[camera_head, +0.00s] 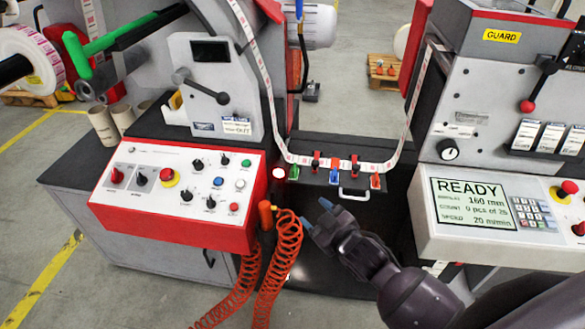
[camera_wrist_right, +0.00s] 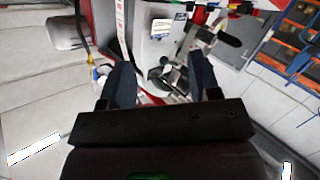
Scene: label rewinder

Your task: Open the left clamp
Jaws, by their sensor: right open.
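A small dark splice table (camera_head: 345,147) sits between the two machine halves with the label web (camera_head: 330,164) across it. Along it are small coloured levers: a green one (camera_head: 293,172) at the left, a blue one (camera_head: 334,177) in the middle and an orange one (camera_head: 375,181) at the right. Smaller red pieces (camera_head: 315,160) stand between them. Which piece is the left clamp, and whether it is shut, I cannot tell. My right gripper (camera_head: 317,213) is open and empty, below and in front of the levers, apart from them. Its open fingers also show in the right wrist view (camera_wrist_right: 162,82).
A red-edged control panel (camera_head: 180,185) juts out at the left, with an orange coiled hose (camera_head: 272,262) hanging beside it. The right-hand panel has a READY display (camera_head: 485,203). A metal handle (camera_head: 354,194) sticks out at the table's front.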

